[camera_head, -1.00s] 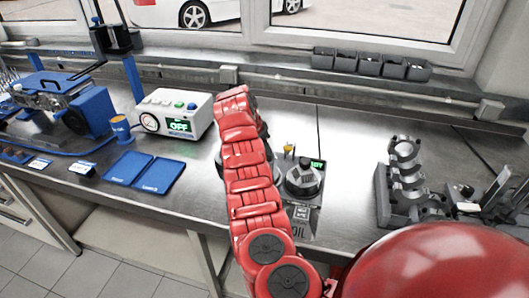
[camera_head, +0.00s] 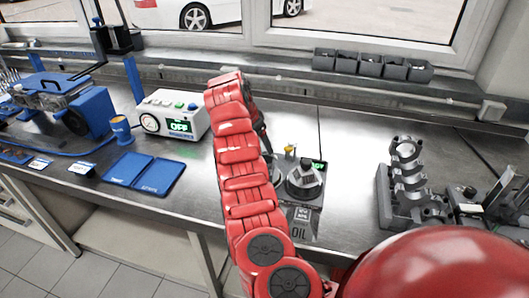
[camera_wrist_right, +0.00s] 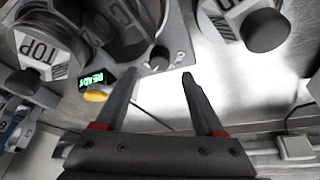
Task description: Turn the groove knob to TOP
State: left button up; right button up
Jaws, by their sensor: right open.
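A metal knob (camera_head: 303,176) with a dark ring base stands on a small grey unit marked OIL, beside a small green display. In the right wrist view, a round part marked TOP (camera_wrist_right: 38,48) is at the upper left, and a dark, larger round part (camera_wrist_right: 118,28) is at the top middle. I cannot tell for sure which is the groove knob, or its setting. My right gripper (camera_wrist_right: 160,78) is open and empty, its fingertips just short of these parts. In the head view it is mostly hidden behind my red arm. My left gripper is out of view.
A green READY display (camera_wrist_right: 98,80) and a yellow button (camera_wrist_right: 96,96) sit by the dark part. A white box (camera_head: 168,116) reading OFF and blue trays (camera_head: 145,172) are left. A metal crankshaft-like part (camera_head: 407,170) stands right. Bare bench lies between.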

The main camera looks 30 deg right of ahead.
jog(key=w+b+v, duration=0.1)
jog(key=v, duration=1.1)
jog(key=shift+s+r, duration=0.3)
jog(key=shift+s, duration=0.2)
